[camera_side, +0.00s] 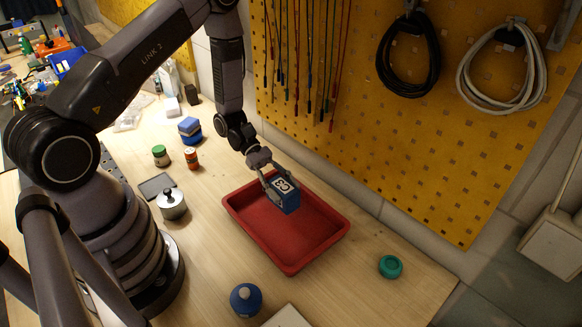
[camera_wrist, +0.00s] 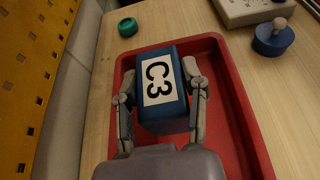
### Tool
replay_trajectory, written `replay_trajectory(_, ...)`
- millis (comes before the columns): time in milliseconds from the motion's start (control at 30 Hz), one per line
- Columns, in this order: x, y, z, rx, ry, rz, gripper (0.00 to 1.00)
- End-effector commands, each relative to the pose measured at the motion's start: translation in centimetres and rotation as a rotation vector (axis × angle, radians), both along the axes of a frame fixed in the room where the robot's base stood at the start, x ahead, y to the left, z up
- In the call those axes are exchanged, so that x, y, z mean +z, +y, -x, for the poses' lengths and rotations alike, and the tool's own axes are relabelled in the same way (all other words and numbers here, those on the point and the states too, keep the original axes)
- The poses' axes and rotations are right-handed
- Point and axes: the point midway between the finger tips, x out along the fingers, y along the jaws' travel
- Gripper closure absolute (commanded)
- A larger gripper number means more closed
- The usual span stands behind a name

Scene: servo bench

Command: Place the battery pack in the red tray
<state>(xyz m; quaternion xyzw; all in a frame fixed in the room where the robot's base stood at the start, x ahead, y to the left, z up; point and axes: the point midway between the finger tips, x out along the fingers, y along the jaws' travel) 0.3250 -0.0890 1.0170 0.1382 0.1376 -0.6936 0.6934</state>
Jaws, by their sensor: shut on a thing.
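The battery pack (camera_side: 286,196) is a blue block with a white label reading C3. My gripper (camera_side: 274,190) is shut on it, one finger on each side, and holds it over the red tray (camera_side: 246,224). In the wrist view the battery pack (camera_wrist: 161,85) sits between the two fingers of my gripper (camera_wrist: 160,88), with the label facing the camera. The red tray (camera_wrist: 215,48) lies below and around it in that view. The pack appears to be above the tray floor; the exact gap is hard to tell. No other thing shows in the tray.
A teal round item (camera_side: 390,266) lies right of the tray. A blue round knob (camera_side: 246,299) stands in front. The yellow pegboard (camera_side: 400,120) rises behind.

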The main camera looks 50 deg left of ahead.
Motion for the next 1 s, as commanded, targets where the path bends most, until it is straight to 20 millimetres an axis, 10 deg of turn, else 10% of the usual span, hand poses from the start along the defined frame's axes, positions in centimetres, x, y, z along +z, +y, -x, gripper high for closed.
replay_trajectory(433,-6.1,-0.1,0.0,0.001,0.002,0.002,0.98)
replay_trajectory(867,-6.8,-0.1,0.0,0.001,0.001,0.002,0.98)
replay_trajectory(900,-6.8,-0.1,0.0,0.001,0.001,0.001,0.53)
replay_trajectory(1000,-6.7,-0.1,0.0,0.001,0.001,0.001,0.40)
